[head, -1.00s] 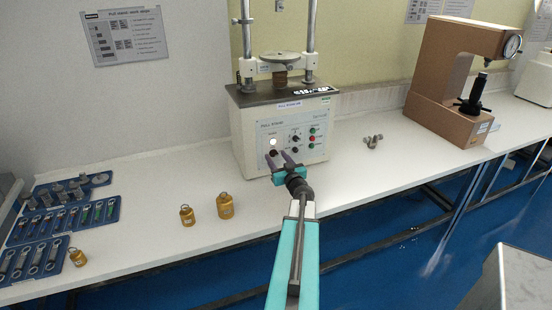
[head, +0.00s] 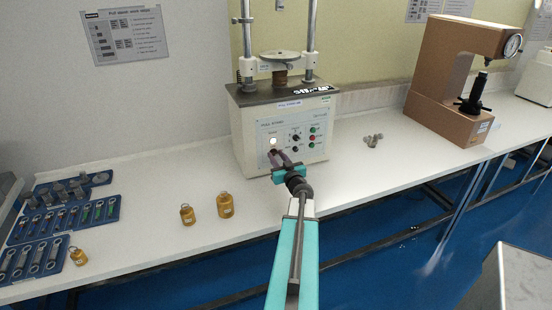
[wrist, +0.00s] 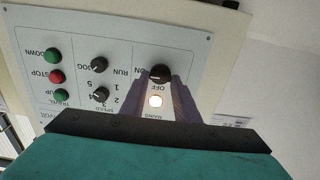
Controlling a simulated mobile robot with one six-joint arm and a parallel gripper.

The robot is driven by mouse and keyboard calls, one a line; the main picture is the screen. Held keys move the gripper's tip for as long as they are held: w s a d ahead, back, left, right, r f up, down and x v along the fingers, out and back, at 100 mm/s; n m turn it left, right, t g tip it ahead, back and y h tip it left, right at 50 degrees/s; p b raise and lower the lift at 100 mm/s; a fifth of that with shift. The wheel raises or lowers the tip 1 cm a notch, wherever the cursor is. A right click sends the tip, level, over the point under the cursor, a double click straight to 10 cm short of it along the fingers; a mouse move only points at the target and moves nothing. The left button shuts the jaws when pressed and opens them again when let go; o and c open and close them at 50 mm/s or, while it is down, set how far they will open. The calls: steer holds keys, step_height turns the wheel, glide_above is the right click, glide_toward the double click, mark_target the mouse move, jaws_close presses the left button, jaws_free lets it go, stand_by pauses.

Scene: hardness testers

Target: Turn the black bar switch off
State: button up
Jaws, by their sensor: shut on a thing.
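The black bar switch (wrist: 160,72) sits on the pale front panel of the pull stand (head: 252,135), with ON and OFF printed beside it. The wrist view shows it upside down. My gripper (wrist: 161,80) is shut on the switch, one dark finger on each side. The fingers hide parts of the switch, and I cannot tell which label it points to. In the head view my gripper (head: 277,155) reaches the lower left of the panel and covers the switch. The round mains lamp (wrist: 155,101) glows between the fingers, and it also glows in the head view (head: 273,142).
Smaller black knobs (wrist: 99,65) and green and red buttons (wrist: 56,76) share the panel. Brass weights (head: 225,205) stand on the bench to the left, near blue trays (head: 60,216). A brown tester (head: 436,112) stands at right.

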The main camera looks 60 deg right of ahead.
steer(key=shift+w+a+n, duration=0.1)
steer(key=shift+n, duration=0.2)
steer(key=n+b, duration=0.1)
steer(key=n, duration=0.3)
steer(key=shift+w, duration=0.1)
steer(key=n+b, duration=0.2)
steer(key=n, duration=0.2)
steer(key=shift+a+n, duration=0.1)
steer(key=shift+n, duration=0.3)
steer(key=n+b, duration=0.2)
steer(key=n, duration=0.2)
steer(key=shift+w+f+n+b, duration=0.1)
steer(key=shift+f+n+b, duration=0.05)
steer(key=shift+n+b, duration=1.3)
steer(key=shift+n, duration=0.85)
steer(key=o, duration=1)
steer(key=shift+o, duration=0.2)
